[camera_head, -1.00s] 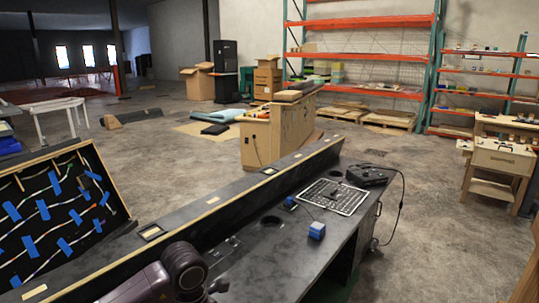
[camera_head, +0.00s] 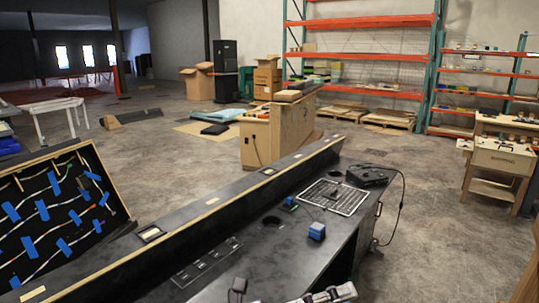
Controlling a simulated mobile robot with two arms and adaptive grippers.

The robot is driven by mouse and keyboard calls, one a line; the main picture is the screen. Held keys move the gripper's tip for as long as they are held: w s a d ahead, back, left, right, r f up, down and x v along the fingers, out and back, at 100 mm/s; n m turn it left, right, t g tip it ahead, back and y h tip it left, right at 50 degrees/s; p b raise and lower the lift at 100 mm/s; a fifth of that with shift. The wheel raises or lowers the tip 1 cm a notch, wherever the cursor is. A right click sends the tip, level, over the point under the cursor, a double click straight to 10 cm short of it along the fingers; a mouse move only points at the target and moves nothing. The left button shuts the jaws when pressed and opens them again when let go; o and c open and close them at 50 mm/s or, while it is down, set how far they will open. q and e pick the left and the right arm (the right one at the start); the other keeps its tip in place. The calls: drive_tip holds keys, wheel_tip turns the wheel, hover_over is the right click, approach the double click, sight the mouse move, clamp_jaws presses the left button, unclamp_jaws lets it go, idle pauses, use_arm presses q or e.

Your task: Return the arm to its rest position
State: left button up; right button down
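My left arm no longer shows along the lower left of the head view. A pale grey metal part (camera_head: 332,294) shows at the bottom edge, right of centre, cut off by the frame. It looks like part of my gripper, but its fingertips are not clear and I cannot tell whether it is open or shut. I see nothing held in it. No other part that is clearly a gripper shows. The dark console top (camera_head: 285,255) lies below, with a blue block (camera_head: 317,231) standing on it.
A keypad-like grid panel (camera_head: 335,196) and a black device (camera_head: 367,175) with a cable sit at the console's far end. A small dark item (camera_head: 238,288) is near the bottom edge. A tilted board (camera_head: 60,215) with blue tape stands at left. Open floor lies beyond.

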use_arm(q)
drive_tip(key=w+a+r+n+t+y, duration=0.1)
drive_tip(key=w+a+r+n+t, duration=0.5)
drive_tip(key=n+t, duration=0.4)
drive_tip(key=w+a+f+n+t+y, duration=0.2)
drive_tip(key=a+n+t+y, duration=0.1)
drive_tip(key=a+n+y, duration=0.25)
drive_tip(key=w+a+f+n+t+y, duration=0.2)
drive_tip(key=a+n+t+y, duration=0.15)
drive_tip(key=a+n, duration=0.2)
drive_tip(key=s+a+f+n+g+y, duration=0.25)
drive_tip(key=a+f+n+y, duration=0.35)
drive_tip(key=f, duration=0.3)
drive_tip(key=s+a+f+n+g+y, duration=0.2)
drive_tip(key=a+f+n+g+y, duration=0.2)
drive_tip(key=a+f+n, duration=0.35)
drive_tip(key=s+a+f+n+g, duration=0.1)
drive_tip(key=s+f+g, duration=0.4)
drive_tip(key=s+f, duration=0.55)
drive_tip(key=s+f+g, duration=0.6)
drive_tip(key=s+f, duration=0.2)
drive_tip(key=s, duration=0.5)
wheel_tip(320, 180, down, 24)
drive_tip(key=s+a+f+g, duration=0.2)
drive_tip(key=s+a+f, duration=0.1)
drive_tip(key=s+f, duration=1.4)
drive_tip(key=shift+s+f, duration=0.4)
drive_tip(key=shift+s, duration=0.4)
